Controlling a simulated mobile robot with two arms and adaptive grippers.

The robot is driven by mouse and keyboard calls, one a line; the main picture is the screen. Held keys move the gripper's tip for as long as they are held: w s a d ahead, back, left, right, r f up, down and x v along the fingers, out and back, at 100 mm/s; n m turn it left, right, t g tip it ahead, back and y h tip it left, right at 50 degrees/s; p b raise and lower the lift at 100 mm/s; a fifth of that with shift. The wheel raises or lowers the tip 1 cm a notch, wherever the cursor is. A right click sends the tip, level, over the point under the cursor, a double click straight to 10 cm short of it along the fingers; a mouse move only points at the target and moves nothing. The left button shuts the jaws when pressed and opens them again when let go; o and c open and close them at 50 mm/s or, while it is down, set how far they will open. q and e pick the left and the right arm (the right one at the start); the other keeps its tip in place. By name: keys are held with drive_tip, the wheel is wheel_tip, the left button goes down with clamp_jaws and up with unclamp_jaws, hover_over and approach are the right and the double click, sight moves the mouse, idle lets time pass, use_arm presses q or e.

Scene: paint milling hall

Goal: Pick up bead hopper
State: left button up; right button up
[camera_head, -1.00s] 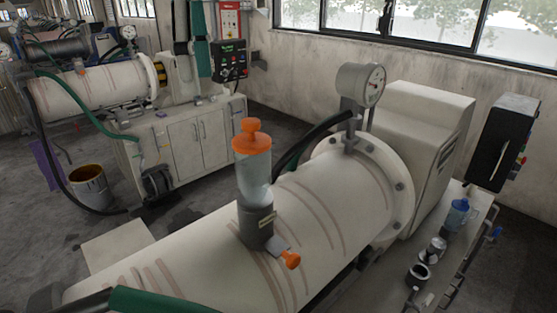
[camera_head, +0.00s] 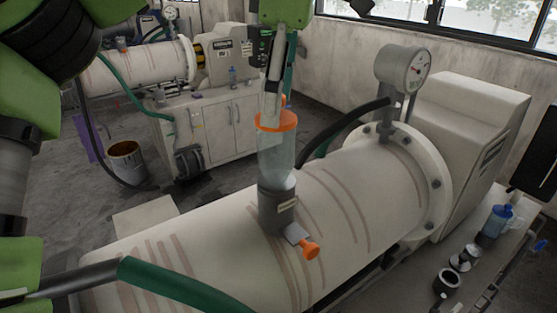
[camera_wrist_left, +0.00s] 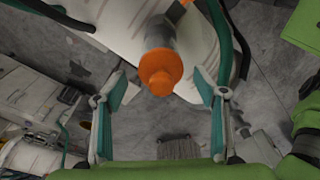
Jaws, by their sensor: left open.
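The bead hopper (camera_head: 276,160) stands upright on top of the cream mill barrel (camera_head: 350,195). It has a clear body, an orange lid and a dark grey collar; an orange-knobbed slide (camera_head: 308,248) sticks out at its base. My left gripper (camera_head: 272,108) reaches down from above, its fingers in front of the lid and hiding most of the lid's knob. In the left wrist view the gripper (camera_wrist_left: 160,84) is open, and the hopper's orange lid (camera_wrist_left: 160,72) shows between the spread fingers. I see no contact. My right gripper is not in view.
A pressure gauge (camera_head: 403,69) rises from the flange right of the hopper, with a black hose (camera_head: 345,131) nearby. A green hose (camera_head: 180,286) crosses the front. A blue jug (camera_head: 497,221) and small metal pots stand at right. A bucket (camera_head: 127,160) stands on the floor at left.

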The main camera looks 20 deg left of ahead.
sight(276, 154)
use_arm(q)
drive_tip(key=shift+s+a+f, duration=0.15)
drive_tip(key=shift+a+f, duration=0.1)
drive_tip(key=shift+f, duration=0.35)
drive_tip(key=shift+a+f+p, duration=0.2)
drive_tip(key=shift+f+p, duration=0.45)
drive_tip(key=shift+f, duration=1.5)
drive_tip(key=c, duration=1.6)
drive_tip(key=shift+r, duration=0.2)
drive_tip(key=shift+c, duration=0.2)
